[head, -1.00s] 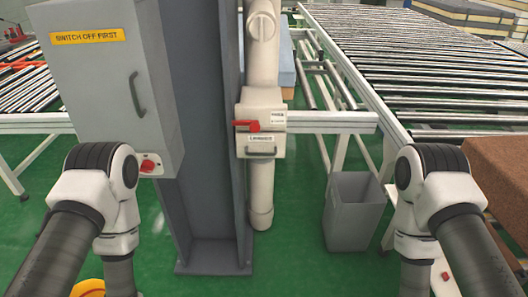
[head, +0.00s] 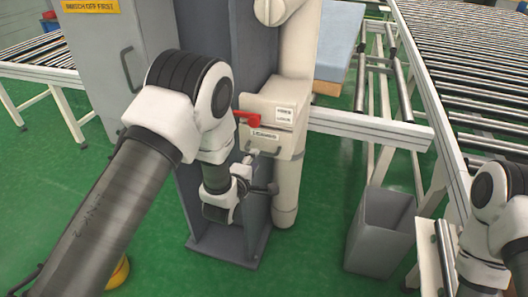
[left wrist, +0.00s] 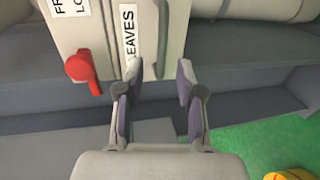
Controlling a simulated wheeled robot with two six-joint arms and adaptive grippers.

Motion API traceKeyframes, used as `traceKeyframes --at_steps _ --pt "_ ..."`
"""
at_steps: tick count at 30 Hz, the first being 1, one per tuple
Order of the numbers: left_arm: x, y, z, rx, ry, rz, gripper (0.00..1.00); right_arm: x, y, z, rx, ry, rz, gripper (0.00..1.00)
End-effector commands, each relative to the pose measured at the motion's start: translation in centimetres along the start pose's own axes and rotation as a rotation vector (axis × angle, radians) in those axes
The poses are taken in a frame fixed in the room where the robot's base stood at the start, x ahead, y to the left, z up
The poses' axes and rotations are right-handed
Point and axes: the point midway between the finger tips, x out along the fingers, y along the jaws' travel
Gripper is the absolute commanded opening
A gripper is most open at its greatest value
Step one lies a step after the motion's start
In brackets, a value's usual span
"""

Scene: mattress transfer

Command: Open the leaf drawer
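The leaf drawer (head: 290,142) is the lower part of a cream box on a pale pipe, with a label that reads LEAVES in the left wrist view (left wrist: 130,38). Its grey bar handle (left wrist: 163,40) lies ahead of and between the fingers of my left gripper (left wrist: 157,92), which is open and empty. In the head view my left gripper (head: 262,170) is just below and in front of the drawer, partly hidden by its own wrist. The drawer looks shut. My right gripper is out of view; only part of that arm shows at the right edge.
A red lever (head: 248,118) sits on the box just above the drawer label. A grey cabinet (head: 110,60) stands left, beside a grey steel column (head: 240,60). A grey bin (head: 380,235) stands right on the green floor, below roller conveyors (head: 475,90).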

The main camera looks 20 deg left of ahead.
Motion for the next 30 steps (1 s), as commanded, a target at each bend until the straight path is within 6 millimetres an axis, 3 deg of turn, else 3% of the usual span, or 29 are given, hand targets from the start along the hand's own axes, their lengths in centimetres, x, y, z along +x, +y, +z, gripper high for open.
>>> traceKeyframes --at_steps 9,17,18,21,30 --pt "5.5 0.1 0.0 0.000 0.000 0.000 0.37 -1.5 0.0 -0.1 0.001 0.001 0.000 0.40" --pt "6.0 -0.1 0.0 0.001 0.000 -0.002 0.37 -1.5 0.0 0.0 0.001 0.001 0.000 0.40" --pt "6.0 -0.1 0.0 0.001 0.000 -0.002 0.34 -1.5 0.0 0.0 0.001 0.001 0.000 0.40" --pt "6.0 -0.1 0.0 0.001 0.000 -0.002 0.00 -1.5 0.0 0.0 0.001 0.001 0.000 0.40" --pt "6.0 -0.1 0.0 0.001 -0.001 -0.003 0.00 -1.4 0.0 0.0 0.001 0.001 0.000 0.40"
